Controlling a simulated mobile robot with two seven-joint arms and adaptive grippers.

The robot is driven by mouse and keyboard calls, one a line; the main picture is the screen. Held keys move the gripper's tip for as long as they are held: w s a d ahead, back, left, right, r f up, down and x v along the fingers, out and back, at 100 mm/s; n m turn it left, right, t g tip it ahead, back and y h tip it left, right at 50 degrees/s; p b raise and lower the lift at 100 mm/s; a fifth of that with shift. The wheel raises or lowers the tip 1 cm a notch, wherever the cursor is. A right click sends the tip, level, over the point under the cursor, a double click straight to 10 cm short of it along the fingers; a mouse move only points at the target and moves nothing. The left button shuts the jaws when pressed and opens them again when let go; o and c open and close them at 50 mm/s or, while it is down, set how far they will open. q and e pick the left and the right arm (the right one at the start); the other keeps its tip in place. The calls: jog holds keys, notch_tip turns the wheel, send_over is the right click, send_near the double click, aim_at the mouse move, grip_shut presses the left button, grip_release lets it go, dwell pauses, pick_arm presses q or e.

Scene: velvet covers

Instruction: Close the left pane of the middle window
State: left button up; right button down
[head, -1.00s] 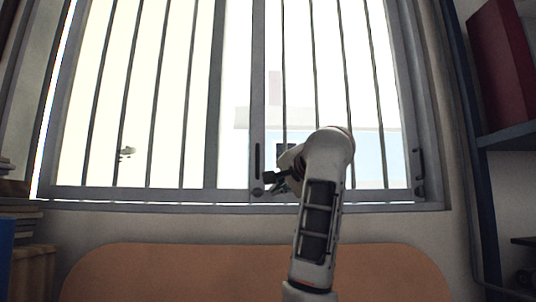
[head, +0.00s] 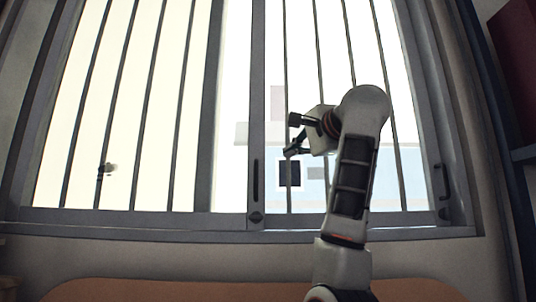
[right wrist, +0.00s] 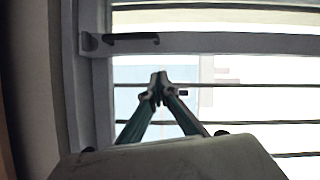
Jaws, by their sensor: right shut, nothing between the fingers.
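A window with a grey frame (head: 345,226) and several dark vertical bars fills the head view. The left pane (head: 140,130) is bright and barred. The grey central stile (head: 257,90) carries a dark upright handle (head: 255,180); this handle also shows in the right wrist view (right wrist: 132,40). My right gripper (head: 293,134) is to the right of the central stile, above handle height, apart from the handle. In the right wrist view its fingertips (right wrist: 159,88) meet, with nothing between them. Whether it touches a bar is unclear. My left gripper is out of view.
The right stile (head: 425,110) has another dark handle (head: 443,181). An orange rounded surface (head: 220,291) lies below the window. A dark red object (head: 516,65) and a dark shelf (head: 525,154) stand at the right edge.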

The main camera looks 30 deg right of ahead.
pick_arm(q)
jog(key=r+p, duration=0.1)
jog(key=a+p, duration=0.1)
jog(key=p, duration=0.1)
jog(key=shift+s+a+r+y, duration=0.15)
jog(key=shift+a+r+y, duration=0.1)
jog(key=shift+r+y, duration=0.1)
pick_arm(e)
jog(key=w+a+f, duration=0.1)
jog(key=w+a, duration=0.2)
jog(key=w, duration=0.4)
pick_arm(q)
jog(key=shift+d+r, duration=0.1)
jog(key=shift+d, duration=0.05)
pick_arm(e)
jog(key=shift+f, duration=0.1)
